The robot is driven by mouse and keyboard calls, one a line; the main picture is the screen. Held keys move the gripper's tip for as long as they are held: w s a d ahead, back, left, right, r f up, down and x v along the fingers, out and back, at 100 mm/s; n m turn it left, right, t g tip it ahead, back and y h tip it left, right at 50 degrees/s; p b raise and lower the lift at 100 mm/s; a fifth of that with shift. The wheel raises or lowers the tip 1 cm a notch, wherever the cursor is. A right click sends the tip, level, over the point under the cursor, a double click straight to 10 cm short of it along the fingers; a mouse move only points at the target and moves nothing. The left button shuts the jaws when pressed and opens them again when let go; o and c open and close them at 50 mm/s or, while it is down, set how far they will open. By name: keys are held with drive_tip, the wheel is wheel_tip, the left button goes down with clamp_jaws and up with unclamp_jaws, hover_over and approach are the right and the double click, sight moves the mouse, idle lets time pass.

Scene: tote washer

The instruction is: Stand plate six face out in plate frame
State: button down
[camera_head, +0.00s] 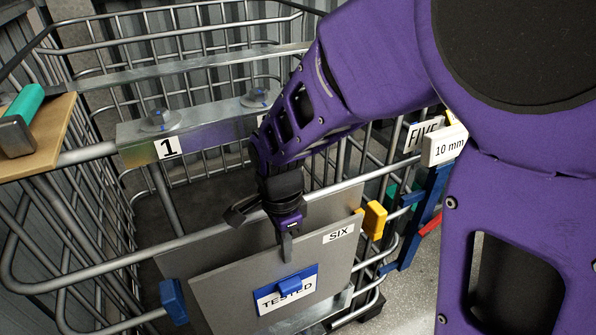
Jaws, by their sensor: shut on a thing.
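Plate six (240,287) is a thin grey plate with a white SIX label at its upper right and a blue-and-white TESTED label low on the face toward the camera. It stands nearly upright, slightly tilted in the picture. My gripper (286,245) is shut on its upper edge from above, one finger showing on the labelled face. A second grey panel (200,245) stands close behind it; I cannot tell whether they touch. A blue block (173,301) is at the left and a yellow block (373,219) at the right, possibly parts of the plate frame. The plate's lower edge is partly out of view.
A wire cart (60,250) surrounds the area, with tube rails close to my gripper. A metal bar (200,121) with a 1 label and two knobs crosses behind. A wooden board (50,135) is at left.

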drive_tip(key=shift+f+b, duration=0.75)
drive_tip(key=shift+f, duration=0.6)
drive_tip(key=shift+f, duration=3.1)
drive_tip(key=c, duration=0.8)
unclamp_jaws()
drive_tip(key=shift+c, duration=0.2)
drive_tip(key=shift+f, duration=0.1)
wheel_tip(320, 180, up, 8)
drive_tip(key=p, duration=0.6)
drive_tip(key=shift+p, duration=0.3)
